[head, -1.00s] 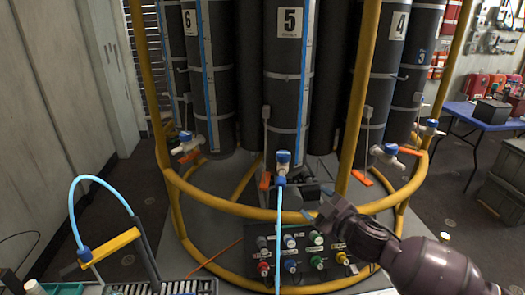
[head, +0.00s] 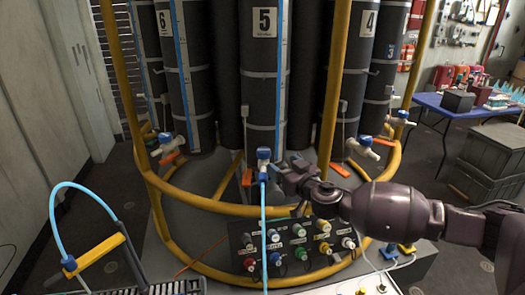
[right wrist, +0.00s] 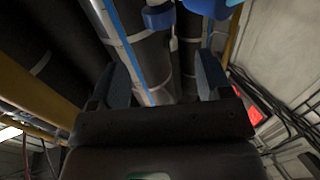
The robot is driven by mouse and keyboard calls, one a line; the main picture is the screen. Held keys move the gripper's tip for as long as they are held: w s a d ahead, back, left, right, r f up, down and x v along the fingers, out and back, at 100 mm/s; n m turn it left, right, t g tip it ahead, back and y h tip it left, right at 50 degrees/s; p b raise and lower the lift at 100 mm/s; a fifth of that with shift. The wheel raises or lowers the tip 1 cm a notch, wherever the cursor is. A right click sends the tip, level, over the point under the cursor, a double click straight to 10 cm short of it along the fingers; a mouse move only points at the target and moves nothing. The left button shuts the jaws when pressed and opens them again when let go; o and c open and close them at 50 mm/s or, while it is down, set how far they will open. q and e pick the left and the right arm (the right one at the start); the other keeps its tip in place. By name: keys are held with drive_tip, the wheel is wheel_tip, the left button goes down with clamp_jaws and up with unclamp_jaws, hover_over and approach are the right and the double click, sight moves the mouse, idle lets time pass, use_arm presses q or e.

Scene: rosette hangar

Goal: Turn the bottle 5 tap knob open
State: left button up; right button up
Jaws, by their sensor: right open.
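Bottle 5 (head: 262,80) is a tall dark cylinder with a white number label, standing in the middle of the rack. Its tap (head: 263,165) is white with a blue knob (head: 263,153), and a light blue hose (head: 264,225) hangs down from it. My right gripper (head: 283,173) comes in from the right, just right of and slightly below the knob, apparently apart from it. In the right wrist view the right gripper (right wrist: 165,85) is open, with blue parts (right wrist: 158,17) beyond the gap between its fingers; which tap part they are is unclear. My left gripper is out of view.
Yellow rails (head: 215,206) ring the bottles, and one upright (head: 330,90) stands close right of the tap. A panel of coloured connectors (head: 300,245) sits below. Other taps (head: 362,147) are at both sides. A yellow-handled rack with a hose (head: 95,252) is lower left.

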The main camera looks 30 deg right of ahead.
sight(267, 153)
drive_tip(key=w, duration=0.9)
drive_tip(key=shift+w+a, duration=0.15)
drive_tip(key=shift+a, duration=0.25)
drive_tip(key=shift+w, duration=0.7)
drive_tip(key=shift+c, duration=0.3)
